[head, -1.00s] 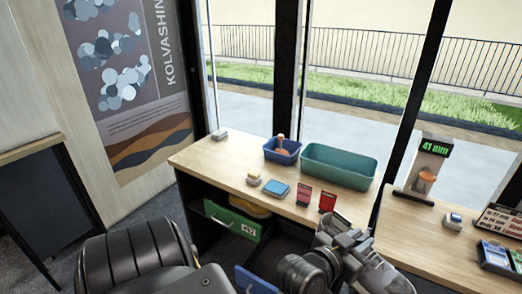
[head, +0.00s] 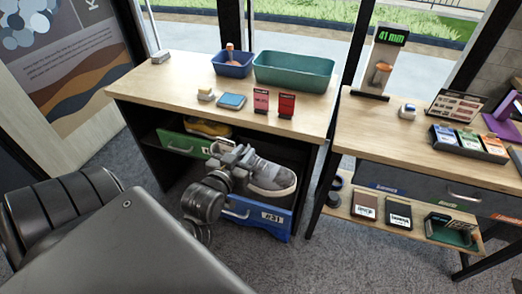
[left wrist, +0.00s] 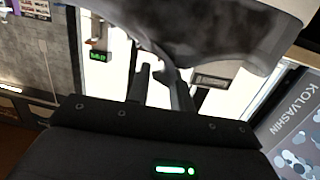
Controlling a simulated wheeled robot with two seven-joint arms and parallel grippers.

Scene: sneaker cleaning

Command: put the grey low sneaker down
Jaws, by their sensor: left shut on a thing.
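The grey low sneaker (head: 268,172), with a pale sole, is in the middle of the head view, just over the blue #31 bin (head: 262,216). I cannot tell whether it touches the bin. My left gripper (head: 235,158) is shut on the sneaker at its left end. In the left wrist view the sneaker (left wrist: 215,30) fills the upper part as a blurred grey and white shape, beside the fingers of my left gripper (left wrist: 165,80). My right gripper is not in view.
A green bin (head: 183,146) with a yellow shoe (head: 208,128) stands left of the blue bin, under the wooden table (head: 180,80). On the table are a blue tub (head: 232,68), a teal tray (head: 293,72) and small cards. A second table (head: 400,135) stands at right.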

